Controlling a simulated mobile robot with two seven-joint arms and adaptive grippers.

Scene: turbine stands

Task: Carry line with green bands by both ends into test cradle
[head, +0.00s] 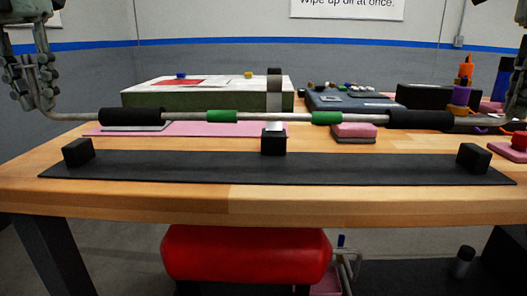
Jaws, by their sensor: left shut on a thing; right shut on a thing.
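The line is a long grey tube (275,117) with two green bands (222,116) (326,118) and a black sleeve near each end (132,117) (420,119). It hangs roughly level across the head view, its left end bending upward. My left gripper (34,82) is shut on the line's left end at the picture's left edge. My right gripper (517,92), partly cut off at the right edge, is shut on its right end. The test cradle is a long black plate (350,170) with black blocks at left (78,152), middle (273,141) and right (474,158). The line appears above it, apart from the blocks.
A red cylinder (245,255) is below the table. The cradle plate is otherwise clear.

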